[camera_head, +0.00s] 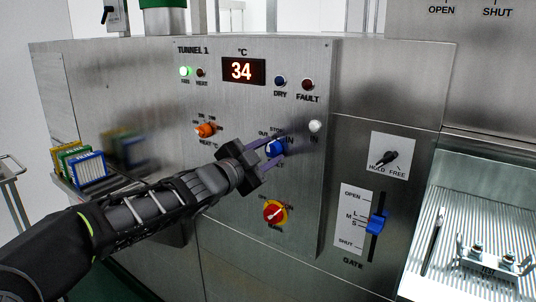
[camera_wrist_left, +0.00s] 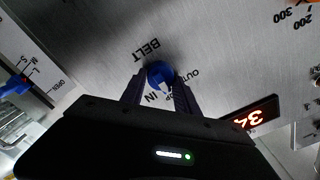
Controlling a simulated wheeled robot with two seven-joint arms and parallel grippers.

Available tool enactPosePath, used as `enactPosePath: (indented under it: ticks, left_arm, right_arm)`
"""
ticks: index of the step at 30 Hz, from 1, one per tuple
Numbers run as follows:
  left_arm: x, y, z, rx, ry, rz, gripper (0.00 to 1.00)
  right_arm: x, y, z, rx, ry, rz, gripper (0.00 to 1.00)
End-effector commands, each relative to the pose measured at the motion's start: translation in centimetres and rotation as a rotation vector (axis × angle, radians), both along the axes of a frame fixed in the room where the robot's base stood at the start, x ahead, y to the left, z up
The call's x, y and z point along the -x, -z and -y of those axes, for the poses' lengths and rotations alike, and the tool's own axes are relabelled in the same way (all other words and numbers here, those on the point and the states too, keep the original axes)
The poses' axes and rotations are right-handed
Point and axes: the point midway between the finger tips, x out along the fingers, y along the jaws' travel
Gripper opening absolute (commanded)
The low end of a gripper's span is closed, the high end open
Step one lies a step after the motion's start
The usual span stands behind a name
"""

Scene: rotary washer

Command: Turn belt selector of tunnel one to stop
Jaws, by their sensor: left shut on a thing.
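The belt selector is a blue round knob (camera_head: 275,147) on the steel panel of tunnel one, with OUT, STOP and IN around its top and BELT below. In the left wrist view the knob (camera_wrist_left: 160,72) sits between the two fingers of my left gripper (camera_wrist_left: 160,88), which is shut on it. The knob's white mark faces the side with the partly covered STOP and IN labels; I cannot tell exactly which it meets. In the head view my left gripper (camera_head: 276,149) reaches the knob from the lower left and covers part of it. My right gripper is not in view.
An orange heat knob (camera_head: 205,130) is left of the selector, a red and yellow switch (camera_head: 275,212) below, a white button (camera_head: 315,126) to the right. The temperature display (camera_head: 243,71) reads 34. A blue gate slider (camera_head: 376,223) stands lower right.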

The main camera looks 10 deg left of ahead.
Motion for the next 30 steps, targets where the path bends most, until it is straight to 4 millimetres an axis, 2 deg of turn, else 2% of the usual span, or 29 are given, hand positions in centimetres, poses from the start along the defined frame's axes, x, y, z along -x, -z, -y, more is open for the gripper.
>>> enactPosePath:
  ticks: [8,9,15,25,30]
  left_arm:
    - [0.0,0.1,0.0,-0.001,0.000,-0.001,0.00]
    - [0.0,0.1,0.0,-0.001,0.000,-0.001,0.40]
    - [0.0,0.0,0.0,-0.001,0.000,-0.001,0.57]
    - [0.2,0.0,-0.1,0.000,0.000,0.000,0.57]
    - [1.8,0.0,-0.8,-0.001,-0.002,0.001,0.57]
  right_arm:
    - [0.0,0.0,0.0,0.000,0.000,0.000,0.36]
    - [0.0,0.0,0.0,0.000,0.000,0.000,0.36]
    - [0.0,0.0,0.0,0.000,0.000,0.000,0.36]
    - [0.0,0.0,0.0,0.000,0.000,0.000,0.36]
    - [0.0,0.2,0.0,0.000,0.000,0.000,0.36]
